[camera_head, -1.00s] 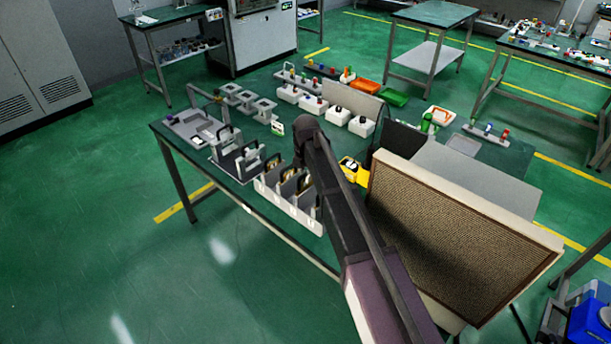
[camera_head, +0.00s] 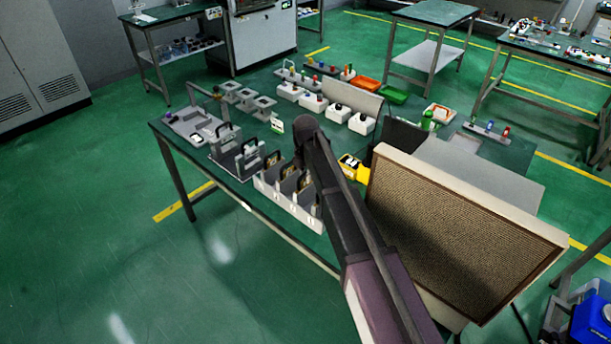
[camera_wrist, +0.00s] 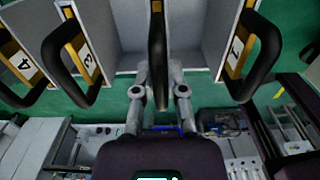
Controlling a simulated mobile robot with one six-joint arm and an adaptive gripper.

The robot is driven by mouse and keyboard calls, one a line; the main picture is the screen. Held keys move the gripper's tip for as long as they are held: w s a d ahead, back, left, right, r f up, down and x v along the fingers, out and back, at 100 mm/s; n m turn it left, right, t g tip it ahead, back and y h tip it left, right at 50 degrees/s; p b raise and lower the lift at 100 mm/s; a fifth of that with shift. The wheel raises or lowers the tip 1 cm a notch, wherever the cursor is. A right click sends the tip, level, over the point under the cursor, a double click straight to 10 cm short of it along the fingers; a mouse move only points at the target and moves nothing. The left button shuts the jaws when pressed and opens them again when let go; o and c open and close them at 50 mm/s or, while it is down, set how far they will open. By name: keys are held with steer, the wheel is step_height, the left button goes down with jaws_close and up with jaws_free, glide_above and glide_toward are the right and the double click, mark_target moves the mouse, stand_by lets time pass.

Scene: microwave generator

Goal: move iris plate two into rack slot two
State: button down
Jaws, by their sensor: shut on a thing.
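My gripper (camera_wrist: 158,88) is shut on the dark handle of iris plate two (camera_wrist: 157,35), seen edge-on in the wrist view. The plate stands between the plate marked 3 (camera_wrist: 88,65) and the plate marked 1 (camera_wrist: 236,50), within the span of the pale grey rack (camera_wrist: 130,22). Its own number is not visible, and I cannot tell whether it touches the slot's bottom. In the head view the rack (camera_head: 287,207) is at the table's front edge, and my arm hides the gripper and the held plate.
A plate marked 4 (camera_wrist: 24,62) is farther left in the wrist view. A grey stand (camera_head: 235,160) is left of the rack. A yellow device (camera_head: 352,168) and a large framed panel (camera_head: 460,235) lie right of my arm. White boxes (camera_head: 335,110) line the back.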

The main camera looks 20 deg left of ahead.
steer(key=shift+f, duration=0.2)
steer(key=c, duration=0.6)
jaws_free()
steer(key=shift+r, duration=0.2)
step_height(320, 180, up, 9)
steer(key=p, duration=0.9)
steer(key=shift+f, duration=0.1)
stand_by(0.4)
